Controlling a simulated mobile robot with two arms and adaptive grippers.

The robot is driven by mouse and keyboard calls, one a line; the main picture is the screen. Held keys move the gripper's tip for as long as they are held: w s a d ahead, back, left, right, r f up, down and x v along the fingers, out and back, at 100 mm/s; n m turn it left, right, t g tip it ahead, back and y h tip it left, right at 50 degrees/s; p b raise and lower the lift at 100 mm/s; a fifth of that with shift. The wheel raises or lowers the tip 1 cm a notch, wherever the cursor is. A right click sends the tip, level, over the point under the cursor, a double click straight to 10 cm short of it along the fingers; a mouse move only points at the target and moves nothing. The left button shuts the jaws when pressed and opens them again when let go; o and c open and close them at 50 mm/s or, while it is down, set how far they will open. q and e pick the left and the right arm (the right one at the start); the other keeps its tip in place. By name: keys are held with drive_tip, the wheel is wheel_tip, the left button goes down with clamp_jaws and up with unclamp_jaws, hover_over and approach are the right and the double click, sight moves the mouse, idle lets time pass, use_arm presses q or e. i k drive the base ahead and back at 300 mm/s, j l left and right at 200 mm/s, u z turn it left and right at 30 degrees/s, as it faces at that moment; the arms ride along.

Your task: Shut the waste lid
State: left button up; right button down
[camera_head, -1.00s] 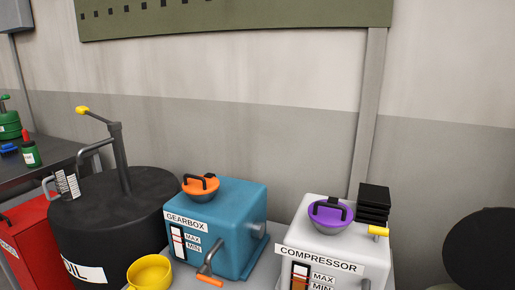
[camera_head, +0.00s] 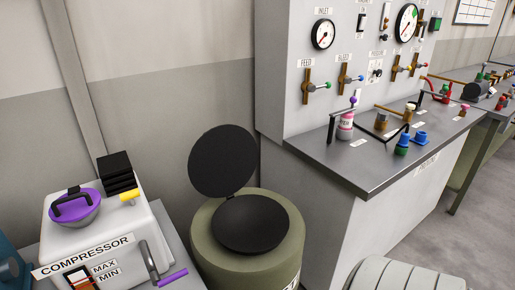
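The waste drum (camera_head: 212,242) is an olive-green round bin in the lower middle, with a label cut off at the bottom edge. Its black round lid (camera_head: 222,160) stands open, tilted up at the back left of the rim. The drum's top shows a dark round opening or inner surface (camera_head: 250,224); I cannot tell how deep it is. Neither of my grippers is in view.
The white compressor (camera_head: 110,235) with a purple-lidded bowl (camera_head: 75,207) stands left of the drum. A grey cabinet with a dark bench top (camera_head: 350,175), gauges and valves stands close on the right. A pale ribbed shape (camera_head: 400,275) fills the lower right.

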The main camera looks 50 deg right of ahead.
sight(221, 162)
drive_tip(key=z, duration=1.5)
